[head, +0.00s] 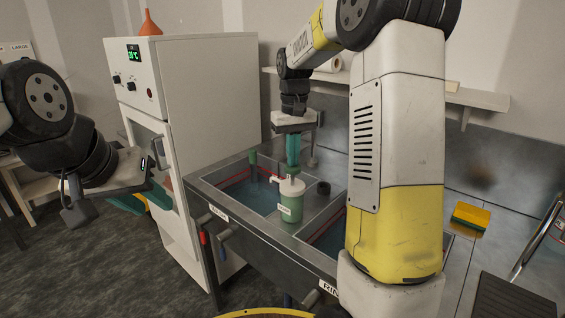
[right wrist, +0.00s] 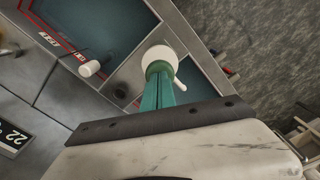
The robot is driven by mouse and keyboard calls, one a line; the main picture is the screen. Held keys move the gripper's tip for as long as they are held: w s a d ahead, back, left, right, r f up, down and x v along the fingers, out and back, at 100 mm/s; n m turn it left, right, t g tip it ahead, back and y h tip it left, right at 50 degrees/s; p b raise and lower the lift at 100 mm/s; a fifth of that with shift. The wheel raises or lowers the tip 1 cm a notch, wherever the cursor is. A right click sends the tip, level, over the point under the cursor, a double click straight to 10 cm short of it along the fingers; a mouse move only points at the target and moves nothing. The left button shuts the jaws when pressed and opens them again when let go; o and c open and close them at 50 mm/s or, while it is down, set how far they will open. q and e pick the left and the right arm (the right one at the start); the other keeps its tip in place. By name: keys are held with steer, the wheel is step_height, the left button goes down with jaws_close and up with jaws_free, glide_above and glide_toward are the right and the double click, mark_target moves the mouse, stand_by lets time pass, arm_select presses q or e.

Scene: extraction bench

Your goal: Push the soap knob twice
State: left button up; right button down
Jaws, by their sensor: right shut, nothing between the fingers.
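The soap dispenser is a green bottle (head: 291,208) with a white pump knob (head: 291,185), standing upright on the divider between the two sink basins. My right gripper (head: 292,169) points straight down, directly above the knob, its teal fingers together with nothing between them. In the right wrist view the closed fingertips (right wrist: 158,72) overlap the white pump top (right wrist: 161,54). I cannot tell whether they touch it. My left gripper (head: 143,199) hangs at the left in front of the white cabinet, its teal fingers apart and empty, away from the dispenser.
Water-filled basins (head: 232,190) lie on either side of the dispenser. A white cabinet (head: 210,110) stands at left. A yellow-green sponge (head: 471,216) lies on the right counter.

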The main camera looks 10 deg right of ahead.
steer(key=shift+f, duration=1.35)
steer(key=shift+r, duration=2.3)
step_height(320, 180, up, 6)
